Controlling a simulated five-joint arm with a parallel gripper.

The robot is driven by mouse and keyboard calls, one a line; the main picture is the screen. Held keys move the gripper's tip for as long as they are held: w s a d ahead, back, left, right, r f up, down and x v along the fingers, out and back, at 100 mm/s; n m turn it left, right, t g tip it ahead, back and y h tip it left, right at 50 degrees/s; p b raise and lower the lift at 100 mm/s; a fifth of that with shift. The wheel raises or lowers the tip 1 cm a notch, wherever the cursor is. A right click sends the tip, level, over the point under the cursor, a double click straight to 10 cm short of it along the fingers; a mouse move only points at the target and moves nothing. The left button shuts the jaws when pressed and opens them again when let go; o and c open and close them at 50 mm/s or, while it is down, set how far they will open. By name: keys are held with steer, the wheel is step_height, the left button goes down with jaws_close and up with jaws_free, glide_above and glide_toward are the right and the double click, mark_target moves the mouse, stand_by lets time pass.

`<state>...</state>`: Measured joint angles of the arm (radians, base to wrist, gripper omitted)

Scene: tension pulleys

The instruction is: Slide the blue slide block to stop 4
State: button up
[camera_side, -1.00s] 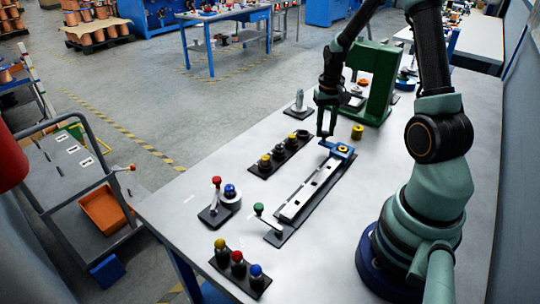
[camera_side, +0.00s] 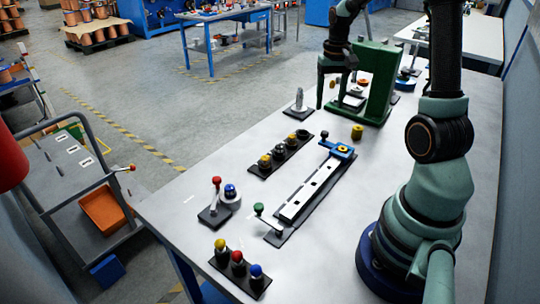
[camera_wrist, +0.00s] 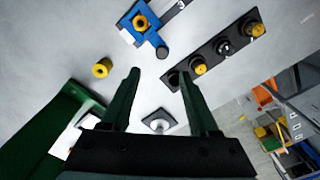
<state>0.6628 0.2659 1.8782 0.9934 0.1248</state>
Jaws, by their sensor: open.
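The blue slide block (camera_side: 341,150) sits at the far end of the slide rail (camera_side: 306,189), with a yellow nut-like piece on top and a dark post (camera_side: 325,135) at its corner. In the wrist view the block (camera_wrist: 147,30) is at the top, beyond the fingertips. My gripper (camera_side: 331,100) is raised behind the block, apart from it, and its jaws are open and empty. The fingers also show in the wrist view (camera_wrist: 158,76).
A green-knobbed lever (camera_side: 259,208) stands at the rail's near end. A dark holder (camera_side: 280,158) with several pulleys lies left of the rail. A loose yellow pulley (camera_side: 357,132) and a green press frame (camera_side: 377,80) are behind it. Free table lies right of the rail.

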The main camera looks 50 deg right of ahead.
steer(key=shift+r, duration=1.65)
steer(key=s+a+r+n+t, duration=0.1)
steer(key=a+r+n+t, duration=0.1)
steer(key=a, duration=0.6)
steer(key=s+a+r+n+t, duration=0.1)
steer(key=a+n, duration=0.3)
steer(key=a, duration=0.4)
steer(key=s+a+r+n+t, duration=0.1)
steer(key=a+r+n+t, duration=0.1)
steer(key=a, duration=0.6)
steer(key=shift+a+r+n+t, duration=0.3)
steer(key=shift+r+n, duration=0.2)
steer(key=shift+r, duration=0.4)
